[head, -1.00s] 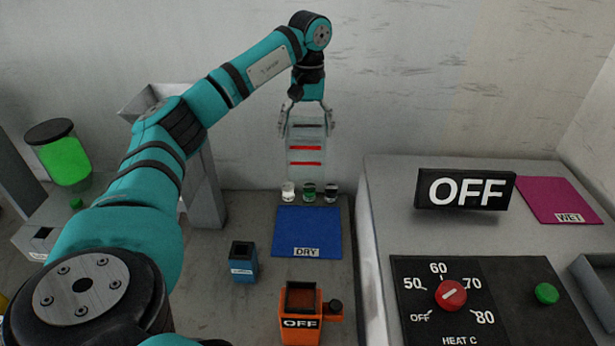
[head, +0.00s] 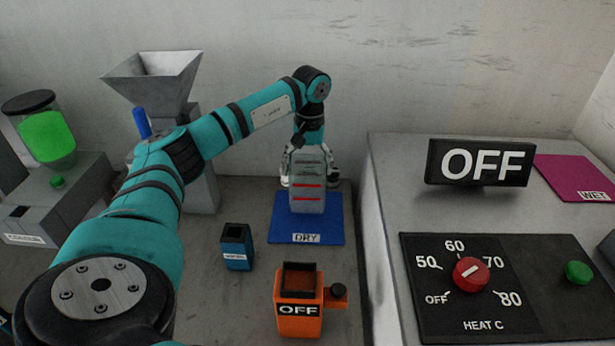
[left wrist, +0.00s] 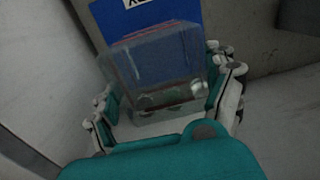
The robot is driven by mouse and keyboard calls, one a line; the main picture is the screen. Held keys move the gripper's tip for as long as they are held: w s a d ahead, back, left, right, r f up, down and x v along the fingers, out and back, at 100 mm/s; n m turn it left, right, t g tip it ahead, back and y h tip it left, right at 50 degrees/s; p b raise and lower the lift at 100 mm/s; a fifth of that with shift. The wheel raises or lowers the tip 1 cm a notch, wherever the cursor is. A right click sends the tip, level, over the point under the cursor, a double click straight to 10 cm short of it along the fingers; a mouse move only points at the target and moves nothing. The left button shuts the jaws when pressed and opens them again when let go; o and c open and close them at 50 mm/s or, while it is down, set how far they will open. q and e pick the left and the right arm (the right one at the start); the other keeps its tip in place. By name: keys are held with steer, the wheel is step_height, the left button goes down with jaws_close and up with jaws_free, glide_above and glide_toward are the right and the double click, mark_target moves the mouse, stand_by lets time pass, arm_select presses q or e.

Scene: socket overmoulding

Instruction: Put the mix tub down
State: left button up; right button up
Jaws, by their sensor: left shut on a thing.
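The mix tub (head: 307,190) is a clear, see-through container with red level lines. In the head view it is upright over the blue DRY mat (head: 305,233); it looks low on the mat, but I cannot tell if its base touches. My left gripper (head: 308,168) comes down from above and is shut on the tub's sides. In the left wrist view the tub (left wrist: 150,65) sits between the fingers (left wrist: 168,105), with the blue mat (left wrist: 108,18) beyond it. My right gripper is not in view.
A blue open box (head: 237,247) and an orange unit marked OFF (head: 299,308) stand in front of the mat. A grey heater bench (head: 400,190) rises close on the right. A hopper (head: 152,80) and green dispenser (head: 47,135) stand left.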

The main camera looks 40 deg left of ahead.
mark_target(307, 173)
arm_select(q)
steer(key=shift+f, duration=1.9)
steer(key=o, duration=1.3)
steer(key=shift+r+p, duration=0.1)
steer(key=shift+p, duration=0.2)
